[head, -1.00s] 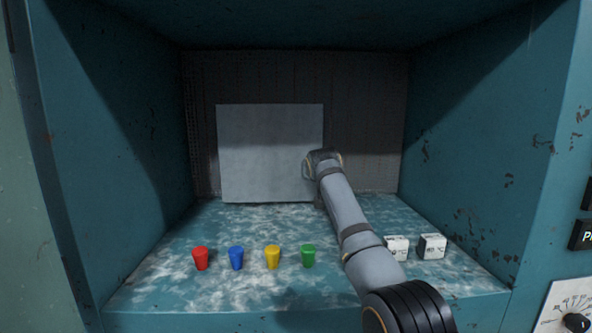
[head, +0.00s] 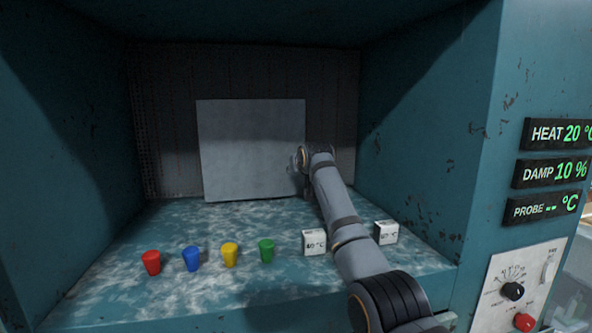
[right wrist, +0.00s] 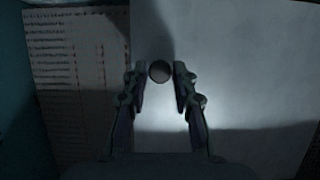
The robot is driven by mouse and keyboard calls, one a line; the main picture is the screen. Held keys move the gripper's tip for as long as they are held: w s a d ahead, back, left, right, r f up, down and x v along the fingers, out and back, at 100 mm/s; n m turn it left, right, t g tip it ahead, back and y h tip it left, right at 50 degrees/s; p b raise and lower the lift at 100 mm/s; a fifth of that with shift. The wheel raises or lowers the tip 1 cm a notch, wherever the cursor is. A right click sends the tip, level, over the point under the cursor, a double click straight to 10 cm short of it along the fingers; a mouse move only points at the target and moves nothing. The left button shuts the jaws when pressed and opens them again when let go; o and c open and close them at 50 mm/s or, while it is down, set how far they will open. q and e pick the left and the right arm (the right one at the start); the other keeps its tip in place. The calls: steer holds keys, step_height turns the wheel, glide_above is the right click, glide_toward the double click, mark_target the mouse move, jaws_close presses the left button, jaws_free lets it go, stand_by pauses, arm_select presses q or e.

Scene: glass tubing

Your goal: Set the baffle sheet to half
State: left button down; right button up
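The baffle sheet, a pale grey panel (head: 250,150), stands upright before the dark back wall of the chamber. Bare wall shows on both sides of it. My right gripper's arm reaches in, and its wrist is at the sheet's right edge in the head view; its fingers are hidden there. In the right wrist view the sheet (right wrist: 240,80) fills the right side. My right gripper (right wrist: 160,76) has its two fingers apart, one on each side of a dark round knob (right wrist: 160,71). I cannot tell whether they touch it. My left gripper is not in view.
White marked cubes (head: 314,242) (head: 386,232) stand either side of my arm. Displays (head: 553,133) and a dial panel (head: 515,290) are at the right.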

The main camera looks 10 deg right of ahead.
steer(key=o, duration=0.3)
steer(key=shift+w+d+f, duration=0.1)
steer(key=shift+w, duration=0.15)
steer(key=shift+s, duration=0.15)
steer(key=v, duration=1.1)
steer(key=shift+s, duration=0.4)
